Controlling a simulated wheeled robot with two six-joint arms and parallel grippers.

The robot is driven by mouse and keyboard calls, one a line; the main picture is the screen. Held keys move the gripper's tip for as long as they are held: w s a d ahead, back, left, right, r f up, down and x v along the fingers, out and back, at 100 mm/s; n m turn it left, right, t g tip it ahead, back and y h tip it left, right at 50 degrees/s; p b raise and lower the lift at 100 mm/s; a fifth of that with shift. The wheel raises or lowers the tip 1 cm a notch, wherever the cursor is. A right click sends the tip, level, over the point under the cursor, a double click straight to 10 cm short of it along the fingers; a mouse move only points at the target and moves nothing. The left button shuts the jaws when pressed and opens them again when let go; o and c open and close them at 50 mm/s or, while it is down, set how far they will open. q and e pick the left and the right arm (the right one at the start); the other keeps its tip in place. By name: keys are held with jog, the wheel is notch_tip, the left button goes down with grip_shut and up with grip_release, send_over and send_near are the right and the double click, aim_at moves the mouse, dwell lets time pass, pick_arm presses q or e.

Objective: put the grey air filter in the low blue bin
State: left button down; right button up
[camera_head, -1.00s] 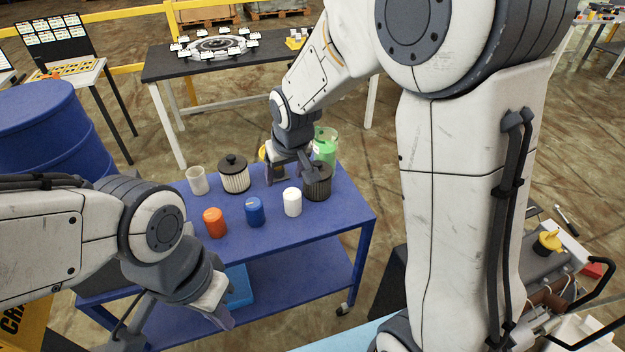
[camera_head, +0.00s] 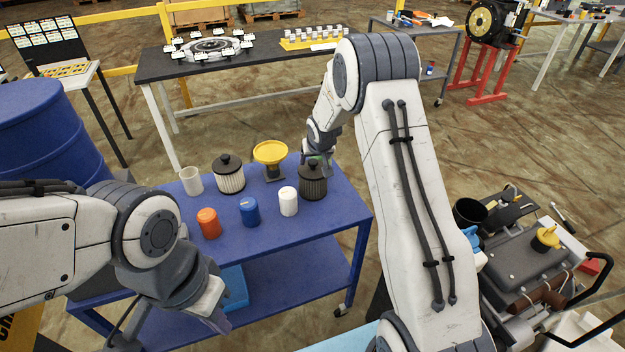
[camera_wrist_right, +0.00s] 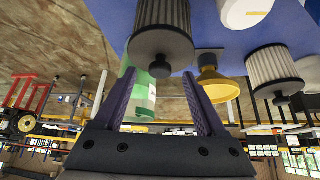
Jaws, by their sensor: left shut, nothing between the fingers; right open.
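The grey air filter (camera_head: 312,183), a dark ribbed cylinder with a knobbed lid, stands upright at the right end of the blue cart's top. It also shows in the right wrist view (camera_wrist_right: 160,25), upside down. My right gripper (camera_head: 318,160) is open just above and behind it. In the right wrist view the filter's knob appears between the two fingertips; contact cannot be told. The low blue bin (camera_head: 236,287) sits on the cart's lower shelf, partly hidden by my left gripper (camera_head: 218,318), which is shut and empty in front of the cart.
A pale filter with a dark lid (camera_head: 229,178), a yellow funnel (camera_head: 270,153), a clear cup (camera_head: 191,181), and orange (camera_head: 209,223), blue (camera_head: 249,212) and white (camera_head: 288,201) canisters share the cart top. A green container (camera_wrist_right: 145,95) stands close behind the grey filter.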

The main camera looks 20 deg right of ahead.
jog(key=shift+x, duration=1.15)
grip_shut()
dwell(0.5)
